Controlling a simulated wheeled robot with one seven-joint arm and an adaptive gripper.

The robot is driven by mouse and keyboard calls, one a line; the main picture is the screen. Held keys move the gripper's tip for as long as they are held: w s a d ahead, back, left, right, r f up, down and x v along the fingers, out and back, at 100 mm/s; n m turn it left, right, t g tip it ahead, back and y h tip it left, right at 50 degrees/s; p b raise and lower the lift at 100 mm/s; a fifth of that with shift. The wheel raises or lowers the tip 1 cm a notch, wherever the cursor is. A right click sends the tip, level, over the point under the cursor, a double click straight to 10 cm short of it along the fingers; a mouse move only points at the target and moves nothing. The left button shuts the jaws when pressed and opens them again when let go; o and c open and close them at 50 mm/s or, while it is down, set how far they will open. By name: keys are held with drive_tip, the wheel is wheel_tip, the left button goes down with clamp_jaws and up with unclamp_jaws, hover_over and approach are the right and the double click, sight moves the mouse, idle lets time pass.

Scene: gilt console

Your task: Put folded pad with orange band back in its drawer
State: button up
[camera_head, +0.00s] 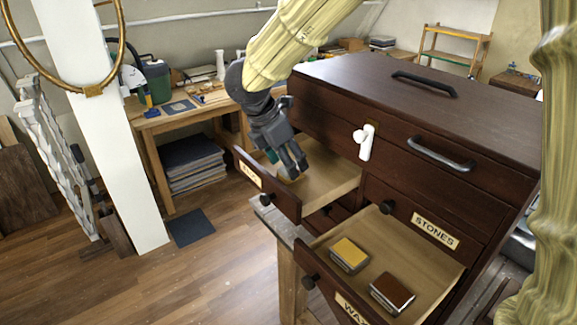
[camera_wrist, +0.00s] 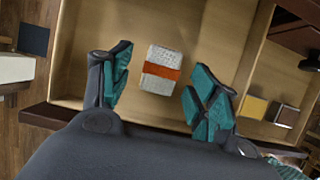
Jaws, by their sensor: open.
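The folded pad (camera_wrist: 160,69), pale and speckled with an orange band, lies on the floor of the open upper-left drawer in the wrist view. This drawer (camera_head: 335,185) has a dark front with a partly hidden label and a pale interior. My gripper (camera_head: 287,164) is over the drawer, pointing down into it. Its teal-padded fingers are open, one on each side of the pad, with gaps showing between pad and fingers in the wrist view. In the head view the pad is mostly hidden behind the fingers.
A lower open drawer (camera_head: 438,268) holds a yellow-topped block (camera_head: 349,255) and a brown-topped block (camera_head: 391,293). A closed drawer labelled STONES (camera_head: 435,231) is above it. A white handle-like piece (camera_head: 364,142) sticks out of the cabinet front near my arm.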

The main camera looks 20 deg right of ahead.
drive_tip(key=b+v, duration=0.2)
drive_tip(key=v, duration=0.8)
drive_tip(key=shift+b, duration=0.35)
drive_tip(key=shift+s, duration=0.1)
idle(0.5)
